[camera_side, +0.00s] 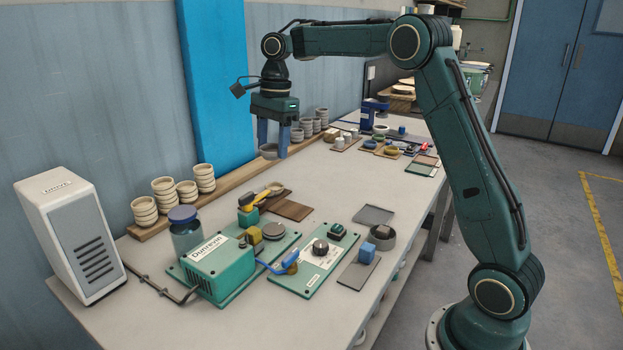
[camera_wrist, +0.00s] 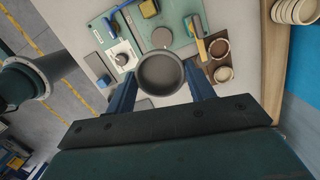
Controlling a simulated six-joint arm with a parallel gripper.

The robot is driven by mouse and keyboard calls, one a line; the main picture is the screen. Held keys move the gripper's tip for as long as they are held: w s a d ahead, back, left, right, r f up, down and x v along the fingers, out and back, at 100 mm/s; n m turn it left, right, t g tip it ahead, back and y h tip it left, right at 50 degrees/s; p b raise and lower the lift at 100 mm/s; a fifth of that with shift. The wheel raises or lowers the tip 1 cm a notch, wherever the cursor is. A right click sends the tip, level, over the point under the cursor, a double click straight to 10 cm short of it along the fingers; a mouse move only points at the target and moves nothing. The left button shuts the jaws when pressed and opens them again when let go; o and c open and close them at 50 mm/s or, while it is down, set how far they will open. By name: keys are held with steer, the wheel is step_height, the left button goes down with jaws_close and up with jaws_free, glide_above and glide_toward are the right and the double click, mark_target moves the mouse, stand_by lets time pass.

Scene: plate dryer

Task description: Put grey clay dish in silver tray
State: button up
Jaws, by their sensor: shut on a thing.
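My gripper (camera_side: 272,140) hangs above the middle of the bench near the wall side, fingers pointing down. It is shut on the grey clay dish (camera_side: 270,152), a shallow round bowl held clear of the bench. In the wrist view the dish (camera_wrist: 160,74) sits between the two blue fingers of my gripper (camera_wrist: 160,83), its hollow facing the camera. A flat grey square tray (camera_side: 373,214) lies on the bench to the right of the dish in the side view; it looks empty and may be the silver tray. It also shows in the wrist view (camera_wrist: 96,64).
Stacked bowls (camera_side: 205,178) line a wooden shelf by the wall.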

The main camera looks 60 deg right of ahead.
steer(key=s+d+f, duration=0.3)
steer(key=d+f, duration=0.1)
steer(key=d, duration=0.2)
steer(key=s+d+f, duration=0.3)
steer(key=s+d, duration=0.1)
steer(key=d, duration=0.2)
steer(key=n, duration=0.2)
glide_above(373, 218)
step_height(373, 218, down, 7)
steer(key=shift+d, duration=0.35)
steer(key=shift+f, duration=0.25)
steer(key=shift+f, duration=3.3)
steer(key=shift+f, duration=0.5)
steer(key=o, duration=1.5)
steer(key=shift+c, duration=0.2)
steer(key=shift+r, duration=0.2)
step_height(373, 218, up, 7)
steer(key=shift+f, duration=0.15)
steer(key=shift+a, duration=0.1)
